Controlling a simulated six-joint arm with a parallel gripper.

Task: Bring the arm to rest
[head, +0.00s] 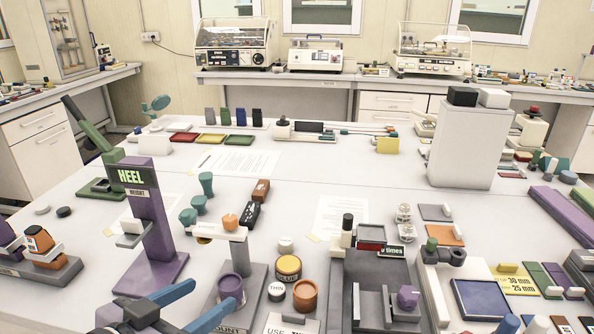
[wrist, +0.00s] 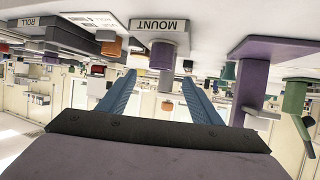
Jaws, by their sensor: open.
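My gripper (head: 211,295) is at the bottom left of the head view, low over the front part of the table. Its two blue fingers are spread apart with nothing between them. In the wrist view, which appears upside down, the open fingers (wrist: 158,80) reach toward the stand marked MOUNT (wrist: 160,25). A purple cup (head: 231,288) sits close to the fingertips in the head view. I cannot tell whether a finger touches it. Most of my arm is outside the head view.
The purple HEEL stand (head: 150,215) rises just behind my gripper. An orange cup (head: 305,294) and a yellow-labelled tin (head: 288,268) stand to the right. A large white block (head: 470,145) stands at the back right. The white table (head: 330,165) has bare patches in the middle.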

